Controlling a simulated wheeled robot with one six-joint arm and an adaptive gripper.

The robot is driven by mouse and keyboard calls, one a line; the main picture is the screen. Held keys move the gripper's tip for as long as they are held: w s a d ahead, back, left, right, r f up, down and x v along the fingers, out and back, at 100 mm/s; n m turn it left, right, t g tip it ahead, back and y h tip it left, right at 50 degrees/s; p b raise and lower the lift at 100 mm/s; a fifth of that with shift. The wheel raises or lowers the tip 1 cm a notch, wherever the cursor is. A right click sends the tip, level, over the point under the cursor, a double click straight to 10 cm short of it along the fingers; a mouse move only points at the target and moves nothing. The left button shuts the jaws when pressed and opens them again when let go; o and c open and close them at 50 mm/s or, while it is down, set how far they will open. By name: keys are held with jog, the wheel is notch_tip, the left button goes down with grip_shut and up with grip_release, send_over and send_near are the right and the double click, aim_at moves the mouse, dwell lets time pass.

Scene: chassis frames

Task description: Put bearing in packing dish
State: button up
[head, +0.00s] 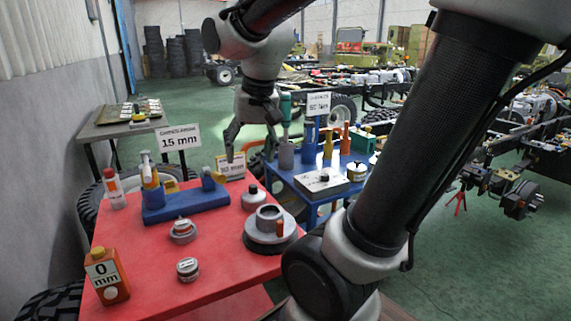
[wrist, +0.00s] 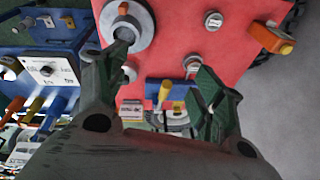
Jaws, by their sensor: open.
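A small silver ringed part that looks like the bearing (head: 183,231) sits on the red table, in front of the blue stand. It also shows in the wrist view (wrist: 193,65), near my right finger. A smaller silver round piece (head: 187,269) stands nearer the front; I cannot tell for sure which is the bearing. A grey round dish (head: 259,243), probably the packing dish, is at the table's right edge, with a ring and a brownish piece in it. It also shows in the wrist view (wrist: 142,48). My gripper (head: 250,148) is open and empty, above the table's far side.
The blue stand (head: 190,203) with upright tools stands at the table's back. An orange bottle (head: 108,275) is front left, a red-capped bottle (head: 114,188) back left, a grey knobbed piece (head: 254,199) back right. A blue cart (head: 308,193) adjoins on the right.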

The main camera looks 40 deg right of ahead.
jog(key=s+d+n+t, duration=0.1)
jog(key=s+n, duration=0.3)
jog(key=s, duration=0.5)
jog(key=shift+s+d+f, duration=0.4)
jog(key=shift+d+f, duration=0.05)
jog(key=shift+d, duration=0.25)
